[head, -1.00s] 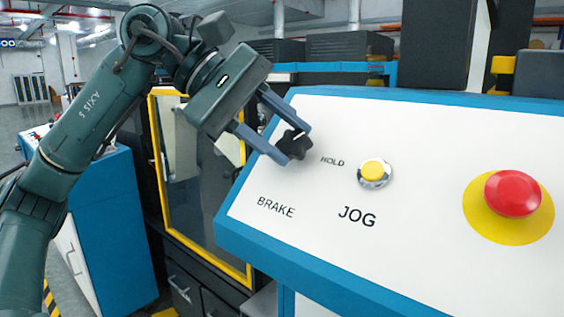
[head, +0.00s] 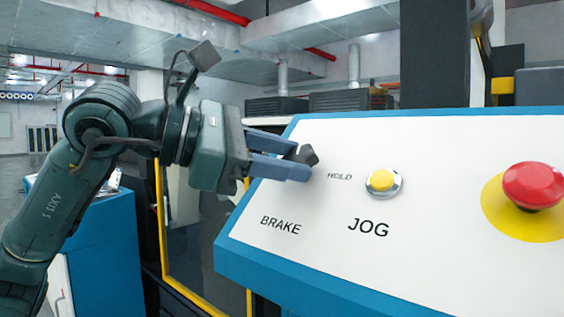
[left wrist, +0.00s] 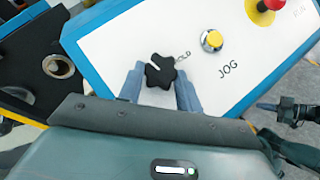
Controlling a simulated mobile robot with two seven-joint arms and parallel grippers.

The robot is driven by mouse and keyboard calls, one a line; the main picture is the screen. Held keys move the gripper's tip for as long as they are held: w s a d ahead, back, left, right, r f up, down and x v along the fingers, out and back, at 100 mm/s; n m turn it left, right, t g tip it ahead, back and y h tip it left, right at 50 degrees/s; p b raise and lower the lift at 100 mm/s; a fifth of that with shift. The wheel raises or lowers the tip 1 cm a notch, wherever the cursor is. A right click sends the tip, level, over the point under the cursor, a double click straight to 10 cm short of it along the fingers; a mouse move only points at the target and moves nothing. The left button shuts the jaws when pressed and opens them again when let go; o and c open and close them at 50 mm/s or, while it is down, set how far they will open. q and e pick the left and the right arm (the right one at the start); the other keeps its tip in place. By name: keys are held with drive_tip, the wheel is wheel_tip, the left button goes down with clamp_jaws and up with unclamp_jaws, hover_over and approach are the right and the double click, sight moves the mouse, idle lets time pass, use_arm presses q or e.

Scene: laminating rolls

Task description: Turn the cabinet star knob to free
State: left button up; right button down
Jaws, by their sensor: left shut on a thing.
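The star knob (head: 306,154) is black with rounded lobes and sits on the white sloped panel, left of the HOLD mark. My left gripper (head: 301,161) comes from the left, nearly level, and its two blue-grey fingers are shut on the knob, partly hiding it. In the left wrist view the knob (left wrist: 160,71) lies between the fingertips of the left gripper (left wrist: 161,84). A white line on the knob runs toward its upper left edge. HOLD is partly covered by the knob there. I see no FREE mark.
A yellow JOG button (head: 383,181) and a red mushroom button (head: 532,186) stand up from the panel right of the knob. The panel has a blue edge (head: 300,277). A yellow-framed door (head: 206,250) is behind and below my left arm.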

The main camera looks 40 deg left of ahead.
use_arm(q)
drive_tip(key=shift+s+d+n+t+y, duration=0.15)
drive_tip(key=shift+n+t+y, duration=0.4)
drive_tip(key=shift+n, duration=0.65)
drive_tip(key=n+y, duration=0.1)
drive_tip(key=n+t+p, duration=0.1)
drive_tip(key=n, duration=0.1)
drive_tip(key=shift+d+t+y, duration=0.2)
drive_tip(key=shift+t+y, duration=0.05)
drive_tip(key=shift+y, duration=0.1)
drive_tip(key=n+y, duration=0.1)
drive_tip(key=n, duration=0.1)
drive_tip(key=shift+d+n+t+y, duration=0.15)
drive_tip(key=shift+n+t+y, duration=0.15)
drive_tip(key=shift+n+t, duration=0.1)
drive_tip(key=n+y, duration=0.1)
drive_tip(key=n, duration=0.1)
drive_tip(key=shift+s+d+f+n+y, duration=0.1)
drive_tip(key=shift+d+n+y, duration=0.05)
drive_tip(key=shift+n+y, duration=0.2)
drive_tip(key=n+y, duration=0.4)
drive_tip(key=n, duration=0.1)
drive_tip(key=shift+d+n, duration=0.15)
drive_tip(key=shift+n, duration=0.1)
drive_tip(key=shift+d+n+g+y+b, duration=0.15)
drive_tip(key=shift+n+g+y+b, duration=0.15)
drive_tip(key=shift+n+y+b, duration=0.9)
drive_tip(key=shift+n+p, duration=0.4)
drive_tip(key=shift+n, duration=0.1)
